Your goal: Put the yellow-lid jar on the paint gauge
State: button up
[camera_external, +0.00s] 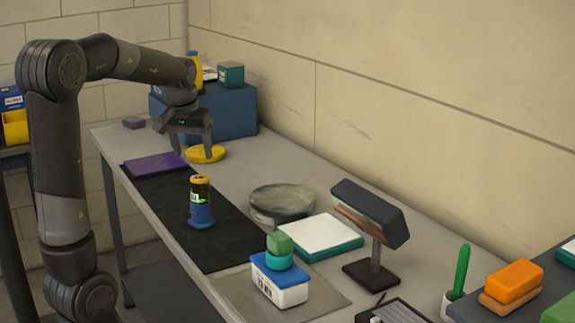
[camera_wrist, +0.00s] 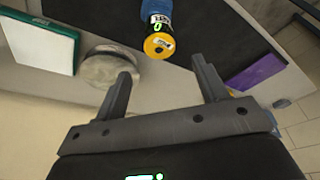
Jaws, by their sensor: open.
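The yellow-lid jar (camera_external: 200,181), with a dark labelled side, is upright on the black mat. A blue body with a green readout, seemingly the paint gauge (camera_external: 202,217), shows directly below it in the external view. I cannot tell whether the jar rests on it or stands against it. In the wrist view the jar's yellow lid (camera_wrist: 159,45) lies beyond my fingertips, with the blue body (camera_wrist: 156,9) past it. My gripper (camera_external: 194,151) is open and empty at the table's far end, well apart from the jar. It also shows in the wrist view (camera_wrist: 163,68).
A yellow disc (camera_external: 213,155) lies beneath my gripper, beside a purple cloth or pad (camera_external: 155,164) and a blue box (camera_external: 232,113). A round grey tin (camera_external: 281,203), a white-and-teal box (camera_external: 310,236) and a lamp-like stand (camera_external: 372,273) stand right of the black mat (camera_external: 225,253).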

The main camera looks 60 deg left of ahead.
jog(key=s+d+r+m+t, duration=0.1)
jog(key=s+d+m, duration=0.1)
jog(key=d, duration=0.6)
jog(key=s+d+r+m+t, duration=0.1)
jog(key=d+m, duration=0.1)
jog(key=d, duration=0.5)
jog(key=s+d+f+m+h, duration=0.1)
jog(key=s+d+m, duration=0.1)
jog(key=s+d, duration=0.2)
jog(key=s+d+f+m+t+h, duration=0.1)
jog(key=s+d+m, duration=0.2)
jog(key=d, duration=0.7)
jog(key=s, duration=0.2)
jog(key=shift+s+f, duration=0.3)
jog(key=shift+f, duration=0.1)
